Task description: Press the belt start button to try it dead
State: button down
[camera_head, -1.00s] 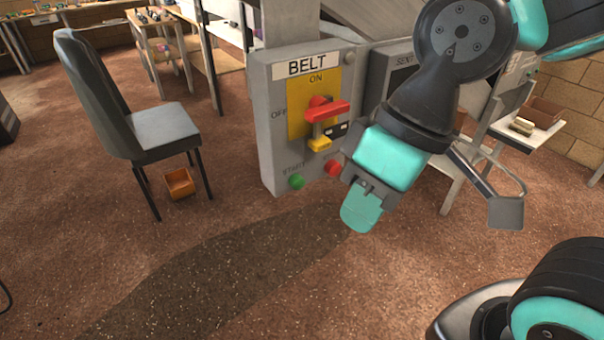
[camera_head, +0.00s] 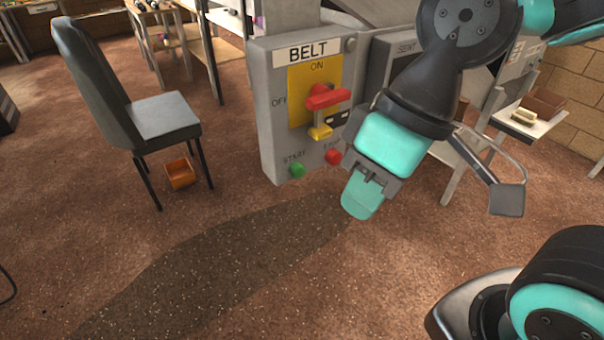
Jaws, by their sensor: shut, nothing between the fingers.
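The grey belt control box (camera_head: 266,130) stands in the middle with a "BELT" label on top. Its green start button (camera_head: 297,170) is at the lower left of the front face, under the word START. A red stop button (camera_head: 333,157) sits to its right. The red switch handle (camera_head: 328,97) is on a yellow plate marked ON and OFF, with a yellow padlock-like piece (camera_head: 320,132) hanging below it. My gripper (camera_head: 360,200) is shut and empty, pointing down, to the right of and below the start button, apart from the box.
A dark chair (camera_head: 130,120) stands left of the box, with an orange bin (camera_head: 180,174) on the floor by its legs. A small white table (camera_head: 532,122) with a brown box is at the right. The floor before the control box is clear.

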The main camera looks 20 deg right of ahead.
aim_at(296, 169)
jog(key=k, duration=1.3)
jog(key=u, duration=0.3)
jog(key=i, duration=0.9)
jog(key=z, duration=0.4)
